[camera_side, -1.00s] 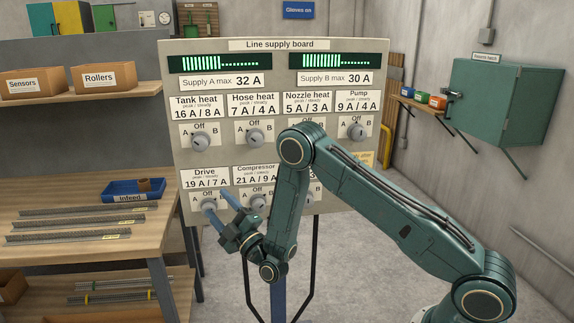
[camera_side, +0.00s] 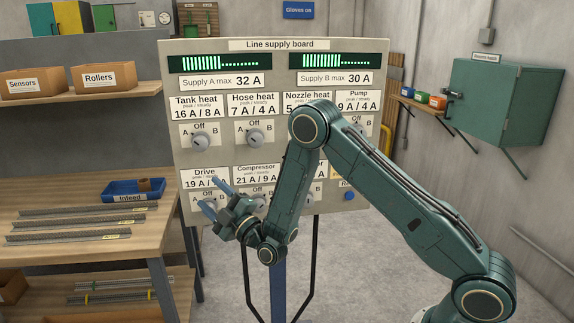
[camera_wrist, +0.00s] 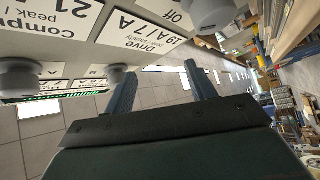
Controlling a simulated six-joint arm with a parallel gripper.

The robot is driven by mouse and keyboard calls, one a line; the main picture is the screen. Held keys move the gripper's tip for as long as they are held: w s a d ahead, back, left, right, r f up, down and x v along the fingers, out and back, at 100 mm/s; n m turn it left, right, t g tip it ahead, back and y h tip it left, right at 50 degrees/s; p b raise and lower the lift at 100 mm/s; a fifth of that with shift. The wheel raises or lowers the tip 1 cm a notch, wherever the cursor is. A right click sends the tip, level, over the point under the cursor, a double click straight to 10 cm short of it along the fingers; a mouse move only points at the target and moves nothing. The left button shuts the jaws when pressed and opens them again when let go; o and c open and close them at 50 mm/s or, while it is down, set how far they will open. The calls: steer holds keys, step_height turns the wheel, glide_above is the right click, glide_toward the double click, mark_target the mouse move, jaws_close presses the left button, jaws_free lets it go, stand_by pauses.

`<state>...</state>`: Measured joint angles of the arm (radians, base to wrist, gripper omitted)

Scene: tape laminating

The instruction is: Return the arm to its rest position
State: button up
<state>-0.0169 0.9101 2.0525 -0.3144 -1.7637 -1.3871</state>
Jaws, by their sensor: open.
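My gripper (camera_side: 212,197) is open, with its two blue fingers apart and nothing seen between them. In the side view it is in front of the lower left of the line supply board (camera_side: 275,47), over the Drive knob area. The wrist view also shows the gripper (camera_wrist: 160,82), with the Drive label (camera_wrist: 148,37) and grey knobs (camera_wrist: 208,12) close by. The Drive knob is partly hidden in the side view. My arm crosses in front of the board's right half and hides parts of the Nozzle heat and lower right sections.
A workbench (camera_side: 75,262) with metal strips and a blue Infeed tray (camera_side: 120,196) stands at left. A shelf above holds the Sensors (camera_side: 34,83) and Rollers (camera_side: 108,77) boxes. A green cabinet (camera_side: 500,100) hangs on the right wall. The floor right of the board is clear.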

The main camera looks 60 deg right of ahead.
steer(key=s+a+r+m+g+y, duration=0.3)
steer(key=s+r+g, duration=0.5)
steer(key=r, duration=0.4)
steer(key=s+d+m+g, duration=0.1)
steer(key=s+m+g, duration=0.2)
steer(key=s, duration=0.7)
steer(key=s+d+m+g+h, duration=0.1)
steer(key=s+d+m+g, duration=0.1)
steer(key=s, duration=0.9)
steer(key=s+d+f+m+g, duration=0.1)
steer(key=s+m+g, duration=0.2)
steer(key=s, duration=0.8)
steer(key=shift+d+m+g+h, duration=0.3)
steer(key=shift+d+h, duration=0.05)
steer(key=shift+h, duration=0.05)
steer(key=shift+w, duration=0.1)
